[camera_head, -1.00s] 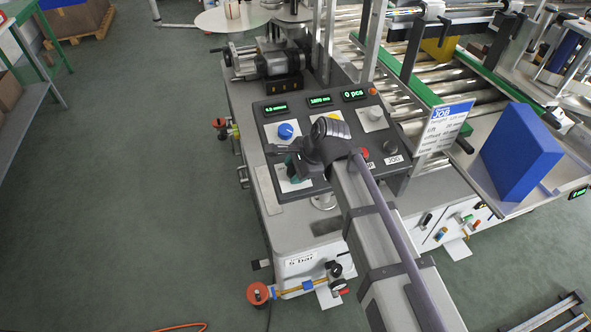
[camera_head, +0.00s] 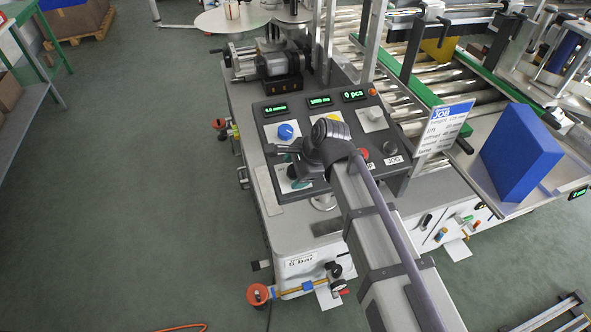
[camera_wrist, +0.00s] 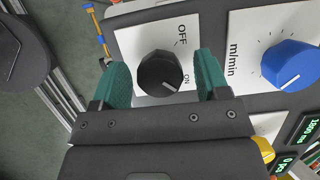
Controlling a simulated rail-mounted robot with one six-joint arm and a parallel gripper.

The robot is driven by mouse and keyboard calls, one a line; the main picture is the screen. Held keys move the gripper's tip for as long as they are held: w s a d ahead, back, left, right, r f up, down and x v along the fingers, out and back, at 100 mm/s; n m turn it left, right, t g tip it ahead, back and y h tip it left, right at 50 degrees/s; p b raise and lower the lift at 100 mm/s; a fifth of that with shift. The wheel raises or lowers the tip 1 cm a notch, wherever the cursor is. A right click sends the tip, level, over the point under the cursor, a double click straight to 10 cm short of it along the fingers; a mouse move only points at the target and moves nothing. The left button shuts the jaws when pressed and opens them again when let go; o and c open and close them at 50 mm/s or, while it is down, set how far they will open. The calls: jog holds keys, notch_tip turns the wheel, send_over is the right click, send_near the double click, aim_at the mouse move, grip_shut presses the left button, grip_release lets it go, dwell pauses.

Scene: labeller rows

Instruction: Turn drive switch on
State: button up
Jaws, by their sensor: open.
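The drive switch is a black round knob (camera_wrist: 160,73) on a white plate marked OFF and ON, seen in the wrist view. A small pale mark on its lower right side faces the word ON. My gripper (camera_wrist: 161,68) is open, with one teal finger on each side of the knob. I cannot tell whether either finger touches it. In the head view my gripper (camera_head: 290,170) is over the lower left of the control panel (camera_head: 337,117) and hides the knob.
A blue dial (camera_wrist: 290,66) marked m/min sits to the right of the switch in the wrist view. The panel also carries a red button (camera_head: 362,153), a black JOG knob (camera_head: 390,148) and green displays. A blue box (camera_head: 515,165) stands right of the panel.

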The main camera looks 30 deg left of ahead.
jog(key=shift+r, duration=0.1)
jog(key=p+v, duration=0.9)
jog(key=v, duration=0.1)
jog(key=shift+d+r, duration=0.2)
jog(key=shift+r, duration=0.05)
